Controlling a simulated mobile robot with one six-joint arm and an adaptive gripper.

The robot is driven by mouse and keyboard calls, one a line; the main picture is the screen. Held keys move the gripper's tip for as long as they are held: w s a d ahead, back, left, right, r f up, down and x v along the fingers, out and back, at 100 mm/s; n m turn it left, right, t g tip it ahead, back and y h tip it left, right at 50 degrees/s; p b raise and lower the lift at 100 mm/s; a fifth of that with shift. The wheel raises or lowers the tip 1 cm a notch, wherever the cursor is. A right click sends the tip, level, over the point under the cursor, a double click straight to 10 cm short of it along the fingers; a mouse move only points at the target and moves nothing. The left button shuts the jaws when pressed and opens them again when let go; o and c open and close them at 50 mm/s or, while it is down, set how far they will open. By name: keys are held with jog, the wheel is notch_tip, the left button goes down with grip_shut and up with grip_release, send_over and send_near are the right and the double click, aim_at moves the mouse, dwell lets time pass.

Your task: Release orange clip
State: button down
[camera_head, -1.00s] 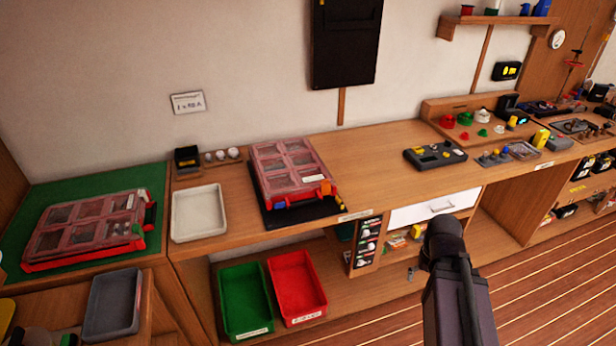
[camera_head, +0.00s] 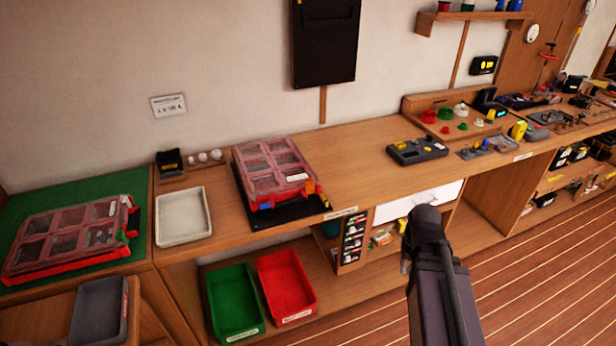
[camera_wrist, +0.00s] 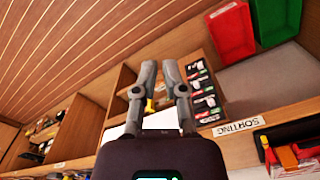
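A clear-lidded, red-framed compartment box (camera_head: 274,160) lies on a black mat on the bench. An orange clip (camera_head: 311,187) is at its front right corner, and a blue clip (camera_head: 265,206) is further left on the same front edge. In the wrist view, an orange part (camera_wrist: 287,157) shows at the lower right edge, partly cut off; I cannot tell whether it is the clip. My gripper (camera_wrist: 158,68) is open and empty, its fingers a little apart, well away from the box. In the head view only my dark arm shows; the fingers are hidden.
A second compartment box (camera_head: 72,240) lies on a green mat at left. A white tray (camera_head: 183,239) sits between the boxes. Green (camera_head: 233,300) and red (camera_head: 287,285) bins stand below the bench. Bench around the box's right side is clear.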

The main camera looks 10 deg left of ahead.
jog(key=w+a+r+n+t+p, duration=0.1)
jog(key=w+a+r+n+p, duration=0.2)
jog(key=w+a, duration=0.4)
jog(key=w+a+r+p, duration=0.4)
jog(key=w+a, duration=0.2)
jog(key=w, duration=0.4)
notch_tip(320, 180, up, 7)
jog(key=n+t+y+p, duration=0.2)
jog(key=n+p, duration=0.1)
jog(key=p, duration=0.3)
send_over(308, 178)
jog(key=shift+s+a+r, duration=0.15)
jog(key=shift+s+a, duration=0.05)
jog(key=shift+a, duration=0.15)
jog(key=shift+f, duration=0.2)
jog(key=b+x, duration=1)
jog(key=shift+s+d+r, duration=0.1)
jog(key=shift+s+d, duration=0.45)
jog(key=shift+s, duration=0.3)
jog(key=shift+s+d+r, duration=0.1)
jog(key=shift+s+d, duration=0.45)
jog(key=shift+s, duration=0.25)
jog(key=shift+d, duration=0.3)
